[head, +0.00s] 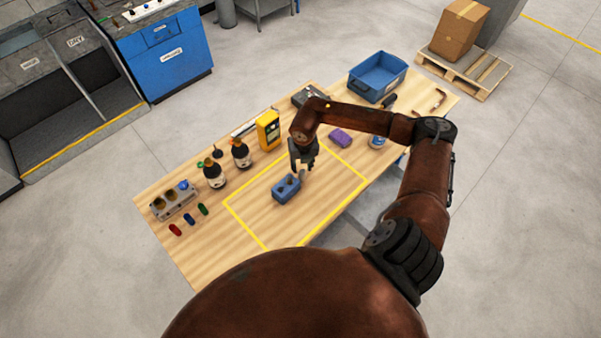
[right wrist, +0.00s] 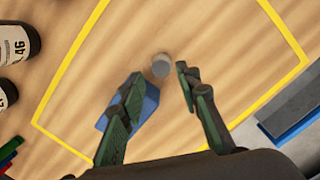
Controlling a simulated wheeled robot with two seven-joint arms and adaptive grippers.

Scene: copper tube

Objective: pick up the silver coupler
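The silver coupler (right wrist: 161,66) is a small grey cylinder in the right wrist view. It stands on the wooden table inside the yellow outline, apart from the fingers. My right gripper (right wrist: 160,88) is open and empty, and the coupler shows just past the gap between its fingertips. In the head view my right gripper (head: 302,163) hangs over the table and largely covers the coupler's spot. A small blue block (head: 286,189) lies beside it, and in the right wrist view one finger partly hides it. My left gripper is not in view.
Two dark bottles (head: 240,154) and a yellow device (head: 268,130) stand left of the outlined area. A purple sponge (head: 341,137) and blue bin (head: 377,76) are to the right. A grey holder (head: 173,200) is at the left end. The outlined area is mostly clear.

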